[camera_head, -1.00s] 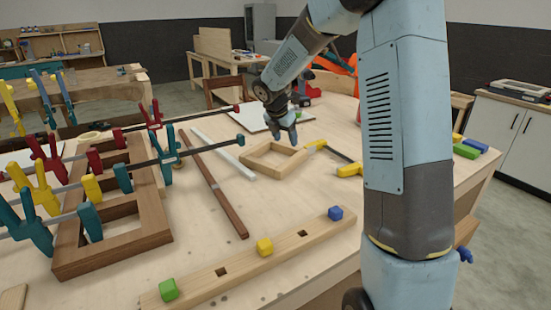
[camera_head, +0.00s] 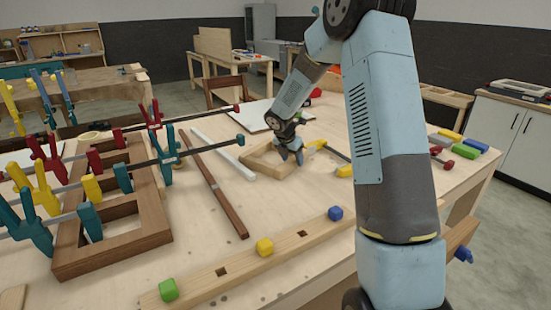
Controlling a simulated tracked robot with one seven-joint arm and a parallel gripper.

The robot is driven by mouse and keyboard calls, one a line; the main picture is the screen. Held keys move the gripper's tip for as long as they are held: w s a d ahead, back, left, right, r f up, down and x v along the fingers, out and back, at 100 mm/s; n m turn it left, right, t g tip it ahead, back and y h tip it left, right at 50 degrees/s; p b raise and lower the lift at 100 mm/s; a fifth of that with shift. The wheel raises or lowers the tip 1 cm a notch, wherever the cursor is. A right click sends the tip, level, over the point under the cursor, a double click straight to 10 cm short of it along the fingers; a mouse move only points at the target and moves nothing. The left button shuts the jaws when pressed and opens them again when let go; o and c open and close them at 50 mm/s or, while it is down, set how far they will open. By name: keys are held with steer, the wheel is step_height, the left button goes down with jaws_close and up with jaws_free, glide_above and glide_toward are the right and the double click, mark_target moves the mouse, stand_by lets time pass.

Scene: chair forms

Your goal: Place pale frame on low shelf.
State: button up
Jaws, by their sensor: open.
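The pale frame (camera_head: 262,168) is a small light wooden square lying flat on the workbench, right of the middle. My gripper (camera_head: 291,158) is open and low over the frame's right side. Its fingers hide part of that side, and I cannot tell whether they touch the wood. A low wooden ledge (camera_head: 460,234) shows at the bench's right side, behind my arm; I cannot tell whether it is the low shelf.
A dark wooden frame (camera_head: 112,241) with several clamps fills the bench's left. A brown strip (camera_head: 214,192), a white strip (camera_head: 222,154) and a long beam with coloured blocks (camera_head: 225,272) lie nearby. A yellow-ended clamp (camera_head: 335,152) lies right of the pale frame.

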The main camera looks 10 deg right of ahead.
steer(key=shift+w+d+f, duration=0.1)
steer(key=shift+w+f, duration=0.05)
steer(key=shift+f, duration=0.35)
steer(key=shift+c, duration=0.2)
jaws_close()
